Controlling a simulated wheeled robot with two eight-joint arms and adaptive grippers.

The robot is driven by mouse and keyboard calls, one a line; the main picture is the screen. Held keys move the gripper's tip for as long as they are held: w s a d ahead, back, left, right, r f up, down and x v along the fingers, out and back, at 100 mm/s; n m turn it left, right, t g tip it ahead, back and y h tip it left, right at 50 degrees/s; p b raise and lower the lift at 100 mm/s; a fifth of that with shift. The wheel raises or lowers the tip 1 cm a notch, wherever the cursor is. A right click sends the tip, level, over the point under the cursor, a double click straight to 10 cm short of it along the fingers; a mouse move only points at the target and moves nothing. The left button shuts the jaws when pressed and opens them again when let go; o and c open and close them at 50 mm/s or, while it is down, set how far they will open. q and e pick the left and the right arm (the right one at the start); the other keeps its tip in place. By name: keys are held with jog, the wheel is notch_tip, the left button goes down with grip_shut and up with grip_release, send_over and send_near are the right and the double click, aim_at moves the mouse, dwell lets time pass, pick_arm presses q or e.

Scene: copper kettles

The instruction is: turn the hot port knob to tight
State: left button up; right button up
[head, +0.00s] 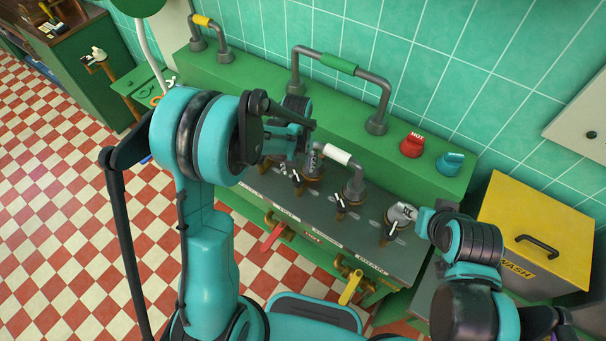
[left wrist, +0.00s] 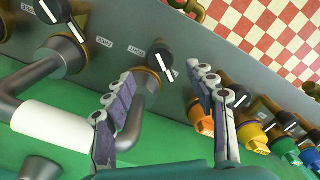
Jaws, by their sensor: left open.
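My left gripper (head: 301,150) reaches down over the grey panel, beside the pipe with a white band (head: 337,153). In the left wrist view its two fingers (left wrist: 168,80) are apart and empty. A black knob (left wrist: 153,56) with a white pointer line lies just beyond and between the fingertips, on a brass collar at a grey pipe's end. Similar black port knobs (head: 343,204) line the panel; which is the hot port's, I cannot tell. My right gripper (head: 408,214) is near the panel's right end, its fingers unclear.
A red knob marked HOT (head: 411,145) and a blue knob (head: 450,162) stand on the green ledge. A yellow box (head: 535,235) stands right. Red (head: 273,237) and yellow (head: 351,288) levers stick out in front. Pipes crowd the left gripper.

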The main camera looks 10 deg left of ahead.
aim_at(298, 178)
pick_arm(q)
notch_tip(298, 178, down, 7)
jog(key=shift+r+b, duration=0.1)
jog(key=shift+b, duration=0.5)
jog(key=c, duration=1.2)
